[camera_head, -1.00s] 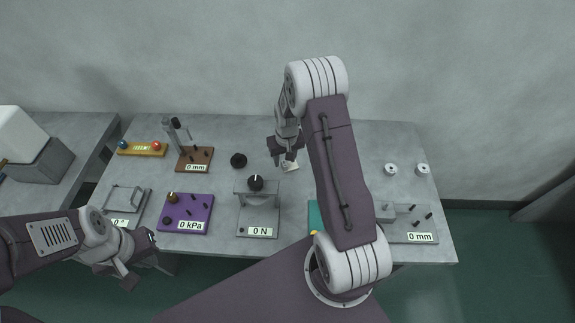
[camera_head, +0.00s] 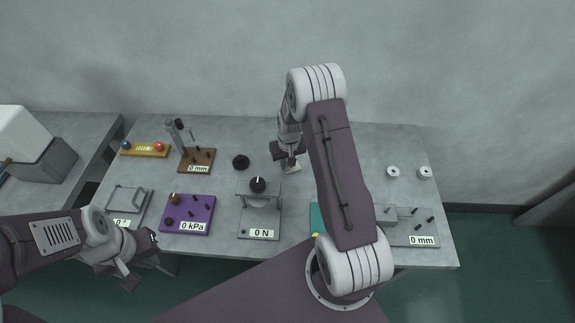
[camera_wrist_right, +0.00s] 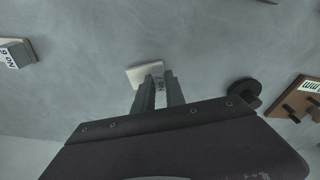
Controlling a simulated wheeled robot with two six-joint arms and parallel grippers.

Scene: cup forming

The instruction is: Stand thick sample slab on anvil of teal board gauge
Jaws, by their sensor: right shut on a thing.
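My right gripper (camera_head: 289,158) is at the back middle of the table and is shut on a pale slab (camera_head: 293,168). In the right wrist view the pale slab (camera_wrist_right: 145,74) sits at the fingertips (camera_wrist_right: 158,92), with a small label partly hidden by a finger. I cannot tell whether it touches the table. The teal board gauge (camera_head: 316,222) shows only as a strip at the front; my right arm hides the rest, including its anvil. My left gripper (camera_head: 140,274) looks open and empty, in front of the table's front left edge.
A grey force gauge (camera_head: 259,222), purple board (camera_head: 187,214), brown gauge (camera_head: 197,161) and black knob (camera_head: 241,162) stand left of my right arm. A grey board gauge (camera_head: 415,230) is front right. A labelled block (camera_wrist_right: 14,54) shows in the wrist view.

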